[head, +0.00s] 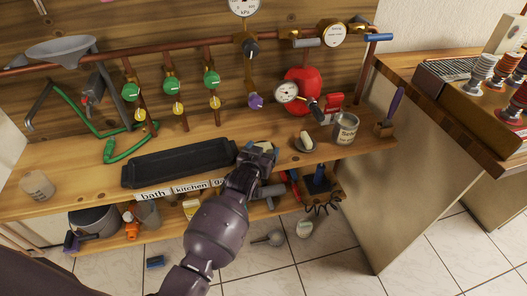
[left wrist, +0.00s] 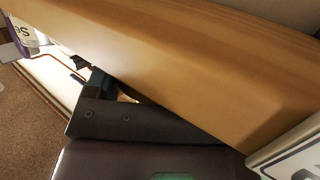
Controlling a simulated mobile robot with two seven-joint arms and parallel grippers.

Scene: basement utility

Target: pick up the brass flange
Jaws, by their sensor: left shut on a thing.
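My left gripper (head: 260,153) is at the front edge of the wooden bench, just right of the black tray. It is shut on a small yellowish piece, which I take for the brass flange (head: 262,145); the fingers hide most of it. In the left wrist view, only a small bright brassy bit (left wrist: 125,97) shows beside the dark gripper (left wrist: 100,88), near the bench's edge. I cannot tell whether the piece still touches the bench. My right gripper is not in view.
The black tray (head: 178,163) lies left of the gripper, above the labels on the bench's front edge (left wrist: 200,65). A tin (head: 345,129) and a small dish (head: 304,143) stand to the right. Pipes with green-handled valves (head: 171,87) run behind. A lower shelf holds pots (head: 95,217) and tools.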

